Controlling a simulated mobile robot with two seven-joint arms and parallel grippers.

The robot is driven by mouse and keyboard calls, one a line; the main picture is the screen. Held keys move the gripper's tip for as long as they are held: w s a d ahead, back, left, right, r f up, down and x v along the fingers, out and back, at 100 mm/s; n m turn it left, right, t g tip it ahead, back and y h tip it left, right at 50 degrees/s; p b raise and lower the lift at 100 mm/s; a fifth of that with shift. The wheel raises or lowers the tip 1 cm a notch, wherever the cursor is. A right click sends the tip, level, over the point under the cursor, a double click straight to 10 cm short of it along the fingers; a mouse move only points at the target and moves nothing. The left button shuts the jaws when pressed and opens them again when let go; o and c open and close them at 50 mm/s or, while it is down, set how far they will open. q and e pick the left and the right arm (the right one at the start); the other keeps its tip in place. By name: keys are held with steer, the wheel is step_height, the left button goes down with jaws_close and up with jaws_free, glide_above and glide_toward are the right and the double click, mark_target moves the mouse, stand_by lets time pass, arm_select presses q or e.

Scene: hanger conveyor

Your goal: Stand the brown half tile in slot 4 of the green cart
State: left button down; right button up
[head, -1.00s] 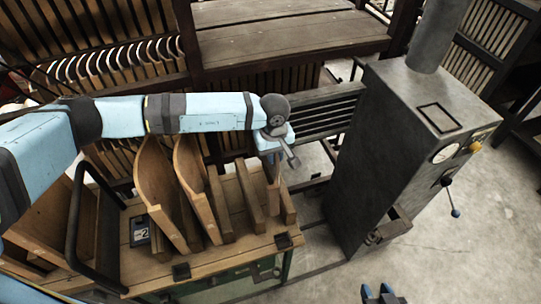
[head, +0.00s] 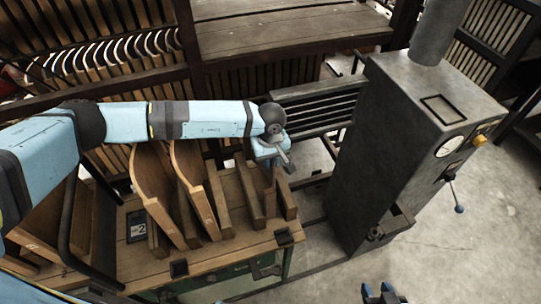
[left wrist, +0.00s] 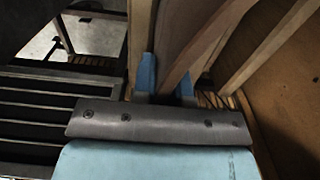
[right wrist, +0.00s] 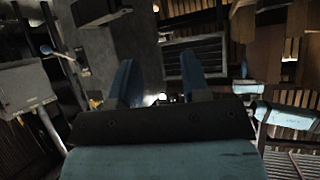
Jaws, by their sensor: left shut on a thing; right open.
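The green cart (head: 290,262) has a wooden top with upright wooden dividers. Two large curved brown tiles (head: 152,185) (head: 192,180) lean between dividers left of my left gripper. My left gripper (head: 271,172) points down at the cart's right end, among the last dividers. Its blue fingers (left wrist: 166,85) are shut on a thin brown piece, which looks like the brown half tile (left wrist: 168,45). In the head view the gripper largely hides that piece, and its lower edge and slot number cannot be read. My right gripper (head: 384,296) is open and empty over the floor.
A dark label with a 2 (head: 137,227) is on the cart's left part. A tall grey metal machine (head: 400,150) with a gauge and levers stands right of the cart. A slatted dark conveyor (head: 312,112) and wooden racks are behind.

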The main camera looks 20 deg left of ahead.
arm_select(q)
step_height(320, 180, down, 3)
steer(key=shift+f+b, duration=0.15)
steer(key=shift+b, duration=0.5)
steer(key=shift+f+b, duration=0.75)
steer(key=shift+f, duration=0.05)
steer(key=c, duration=1.1)
jaws_free()
arm_select(e)
steer(key=shift+w+a+f, duration=0.1)
steer(key=shift+w+f, duration=0.05)
steer(key=shift+f, duration=0.35)
steer(key=shift+w+a+f, duration=0.1)
steer(key=shift+f, duration=0.4)
arm_select(q)
step_height(320, 180, up, 14)
steer(key=shift+f+b, duration=0.1)
steer(key=shift+b, duration=0.25)
arm_select(e)
steer(key=shift+f, duration=0.15)
